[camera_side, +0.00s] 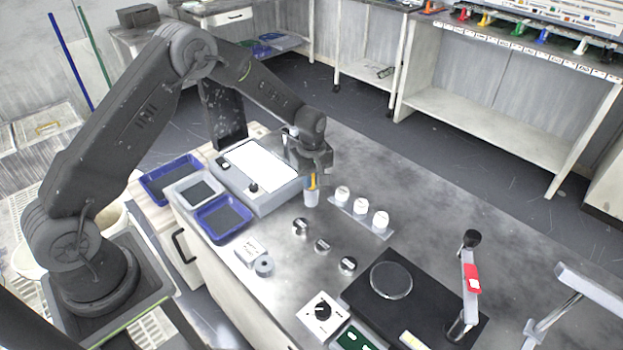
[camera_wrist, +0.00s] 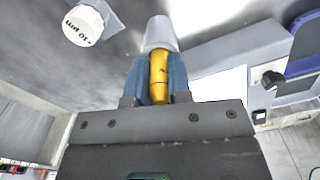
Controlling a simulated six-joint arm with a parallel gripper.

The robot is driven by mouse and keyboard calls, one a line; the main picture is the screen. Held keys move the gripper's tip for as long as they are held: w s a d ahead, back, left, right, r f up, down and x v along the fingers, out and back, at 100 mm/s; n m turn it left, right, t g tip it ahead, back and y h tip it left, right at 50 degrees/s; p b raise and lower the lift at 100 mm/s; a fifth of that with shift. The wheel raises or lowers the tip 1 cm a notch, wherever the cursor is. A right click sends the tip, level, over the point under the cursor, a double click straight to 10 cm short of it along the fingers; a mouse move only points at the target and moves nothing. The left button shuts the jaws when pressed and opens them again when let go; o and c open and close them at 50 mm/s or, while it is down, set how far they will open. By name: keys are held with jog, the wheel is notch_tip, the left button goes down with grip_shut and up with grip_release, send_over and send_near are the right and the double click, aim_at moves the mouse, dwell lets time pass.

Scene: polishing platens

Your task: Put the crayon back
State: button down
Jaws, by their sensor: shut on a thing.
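The yellow crayon (camera_wrist: 158,72) is between the blue fingers of my gripper (camera_wrist: 159,84), which is shut on it. In the side view the crayon (camera_side: 313,181) hangs roughly upright below my gripper (camera_side: 312,176). A small pale grey cup (camera_side: 311,199) stands on the bench directly below. In the wrist view the cup (camera_wrist: 160,35) overlaps the far end of the crayon, so that end is hidden. The crayon appears to reach into the cup's mouth. I cannot tell whether it touches the bottom.
Several white-capped bottles (camera_side: 361,206) stand on a strip right of the cup; one bottle (camera_wrist: 84,22) reads 10 µm. A grey machine with a white top (camera_side: 262,166) is close on the left. The bench behind is clear.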

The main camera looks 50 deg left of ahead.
jog(key=shift+f, duration=0.25)
jog(key=c, duration=1.1)
grip_release()
jog(key=shift+f, duration=0.1)
jog(key=shift+o, duration=0.2)
